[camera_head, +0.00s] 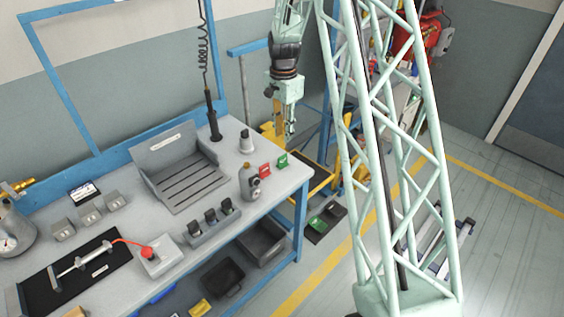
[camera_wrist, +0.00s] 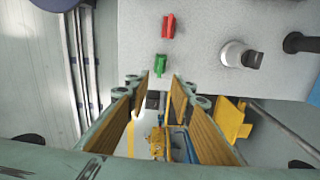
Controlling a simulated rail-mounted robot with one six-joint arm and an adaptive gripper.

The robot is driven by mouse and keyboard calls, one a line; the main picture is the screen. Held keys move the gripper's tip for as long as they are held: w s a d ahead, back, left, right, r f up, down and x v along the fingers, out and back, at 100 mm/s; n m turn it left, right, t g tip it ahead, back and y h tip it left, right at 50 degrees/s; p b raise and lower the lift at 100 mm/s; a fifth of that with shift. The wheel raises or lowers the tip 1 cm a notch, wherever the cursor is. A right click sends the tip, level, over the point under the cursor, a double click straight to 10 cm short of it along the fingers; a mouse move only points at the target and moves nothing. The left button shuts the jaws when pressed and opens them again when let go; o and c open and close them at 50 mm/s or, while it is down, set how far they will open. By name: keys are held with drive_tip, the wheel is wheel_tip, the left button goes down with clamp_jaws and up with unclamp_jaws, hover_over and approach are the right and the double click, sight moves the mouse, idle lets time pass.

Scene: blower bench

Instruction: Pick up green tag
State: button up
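The green tag (camera_head: 282,160) stands at the right end of the bench top, near its edge. It also shows in the wrist view (camera_wrist: 160,66), just beyond the fingertips. A red tag (camera_head: 264,171) stands beside it, and in the wrist view the red tag (camera_wrist: 168,26) is farther up the picture. My gripper (camera_head: 290,132) hangs near the bench's right end, past the edge. In the wrist view my gripper (camera_wrist: 160,84) is open, with wood-coloured finger pads apart and nothing between them. The green tag lies ahead of the gap, apart from the pads.
A grey cylinder fixture (camera_head: 251,182) stands left of the tags, and a grey knob (camera_head: 246,141) stands behind. A slatted tray (camera_head: 185,175) and a row of switches (camera_head: 212,224) are farther left. A yellow-rimmed bin (camera_head: 318,182) is beyond the bench's right edge.

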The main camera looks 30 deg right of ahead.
sight(283, 156)
drive_tip(key=shift+f, duration=0.1)
idle(0.3)
drive_tip(key=shift+f+b, duration=0.35)
drive_tip(key=shift+f, duration=3.9)
drive_tip(key=shift+a+f+b, duration=0.1)
drive_tip(key=shift+f+b, duration=0.25)
drive_tip(key=shift+f, duration=2.25)
drive_tip(key=shift+c, duration=0.2)
clamp_jaws()
